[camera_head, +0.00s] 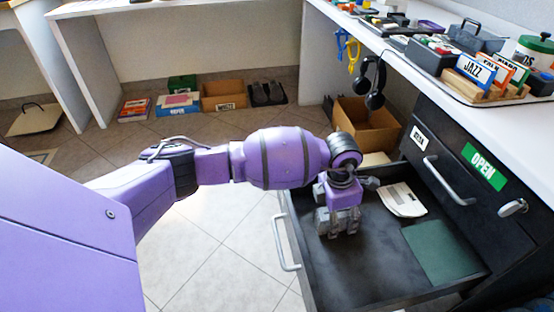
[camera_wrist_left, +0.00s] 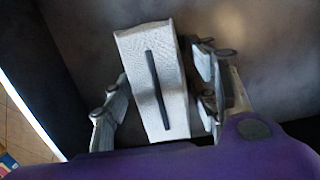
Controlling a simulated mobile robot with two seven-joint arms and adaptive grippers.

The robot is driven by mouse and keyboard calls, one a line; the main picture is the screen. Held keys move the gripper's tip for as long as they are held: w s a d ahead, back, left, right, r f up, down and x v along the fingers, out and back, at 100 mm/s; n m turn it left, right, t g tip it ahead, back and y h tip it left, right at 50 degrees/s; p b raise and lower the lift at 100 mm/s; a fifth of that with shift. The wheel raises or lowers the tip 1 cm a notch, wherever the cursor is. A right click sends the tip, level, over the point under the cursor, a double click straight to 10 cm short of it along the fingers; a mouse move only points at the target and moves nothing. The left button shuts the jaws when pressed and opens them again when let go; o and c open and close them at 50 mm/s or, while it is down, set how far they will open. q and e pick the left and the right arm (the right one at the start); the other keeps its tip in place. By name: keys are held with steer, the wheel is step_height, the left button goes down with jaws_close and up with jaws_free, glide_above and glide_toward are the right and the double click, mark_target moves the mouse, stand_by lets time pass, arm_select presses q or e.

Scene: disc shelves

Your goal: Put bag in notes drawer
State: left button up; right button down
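The open dark drawer (camera_head: 375,275) sticks out from the black cabinet on the right. My left gripper (camera_head: 338,222) points down inside it, near its left side. In the left wrist view, a pale, textured block-like thing with a dark strip along its middle, apparently the bag (camera_wrist_left: 172,100), lies between the fingers of the left gripper (camera_wrist_left: 160,95). The fingers are apart, with a gap visible at least on the right side. In the head view the bag is mostly hidden by the gripper. My right gripper is not in view.
White papers (camera_head: 401,200) and a dark green folder (camera_head: 442,250) lie in the drawer. The cabinet front carries a green OPEN sign (camera_head: 484,167). Headphones (camera_head: 369,82) hang above a cardboard box (camera_head: 365,125). The counter (camera_head: 400,62) holds many goods.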

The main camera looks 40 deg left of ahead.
arm_select(q)
steer(key=shift+w+r, duration=0.1)
steer(key=shift+r, duration=0.1)
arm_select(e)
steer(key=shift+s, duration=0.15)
arm_select(q)
steer(key=shift+r, duration=0.3)
steer(key=r+p, duration=0.1)
steer(key=r, duration=0.2)
steer(key=r+p, duration=0.1)
steer(key=r, duration=0.3)
steer(key=s+r+p, duration=0.1)
steer(key=r+p, duration=0.1)
steer(key=r, duration=0.1)
steer(key=shift+a+r, duration=0.35)
steer(key=shift+r, duration=0.05)
steer(key=shift+s+r, duration=0.1)
steer(key=shift+r, duration=0.3)
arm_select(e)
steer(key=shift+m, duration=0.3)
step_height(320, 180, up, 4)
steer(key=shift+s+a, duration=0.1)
